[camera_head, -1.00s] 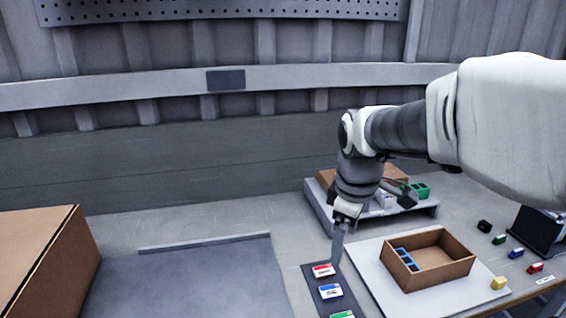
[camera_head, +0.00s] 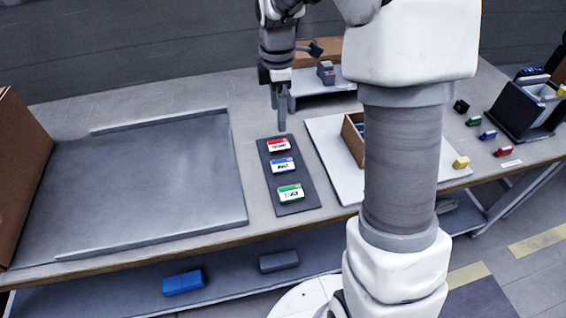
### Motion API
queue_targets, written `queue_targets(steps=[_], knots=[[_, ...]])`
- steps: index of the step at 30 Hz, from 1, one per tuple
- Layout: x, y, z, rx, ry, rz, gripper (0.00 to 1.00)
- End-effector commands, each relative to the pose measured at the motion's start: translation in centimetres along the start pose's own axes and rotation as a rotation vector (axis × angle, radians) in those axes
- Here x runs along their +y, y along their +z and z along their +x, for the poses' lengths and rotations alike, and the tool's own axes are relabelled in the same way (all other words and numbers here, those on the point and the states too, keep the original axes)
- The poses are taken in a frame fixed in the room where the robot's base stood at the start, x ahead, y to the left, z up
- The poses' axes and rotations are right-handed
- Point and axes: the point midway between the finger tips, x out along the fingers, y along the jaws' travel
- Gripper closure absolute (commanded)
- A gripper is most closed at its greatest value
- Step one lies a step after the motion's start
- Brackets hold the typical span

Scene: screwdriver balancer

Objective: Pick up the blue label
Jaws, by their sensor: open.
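The blue label (camera_head: 283,165) is a small card with a blue top edge and a white lower part. It lies in the middle of a dark narrow mat (camera_head: 308,205), between a red label (camera_head: 279,145) and a green label (camera_head: 290,192). My gripper (camera_head: 281,124) points down just beyond the red label, at the far end of the mat. It is open and holds nothing that I can see. The gap between its fingers is hard to make out from here.
A brown box (camera_head: 350,138) on a white board (camera_head: 325,133) is partly hidden by my arm. A grey tray (camera_head: 150,185) lies to the left, with a large cardboard box (camera_head: 22,170) at the edge. Small coloured blocks and a black holder (camera_head: 520,108) stand at right.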

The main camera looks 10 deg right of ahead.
Motion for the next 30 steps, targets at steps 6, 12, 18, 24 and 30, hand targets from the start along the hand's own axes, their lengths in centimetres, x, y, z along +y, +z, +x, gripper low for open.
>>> queue_targets(steps=[6,12,18,24,30], knots=[[0.1,0.0,2.3,0.0,-0.007,-0.012,0.12],[0.0,-0.1,6.7,0.0,-0.008,-0.012,0.12],[-0.1,0.0,10.7,0.001,-0.007,-0.01,0.12],[0.0,0.0,12.4,0.001,-0.005,-0.01,0.12],[-0.2,0.0,13.7,0.0,-0.005,-0.01,0.12]])
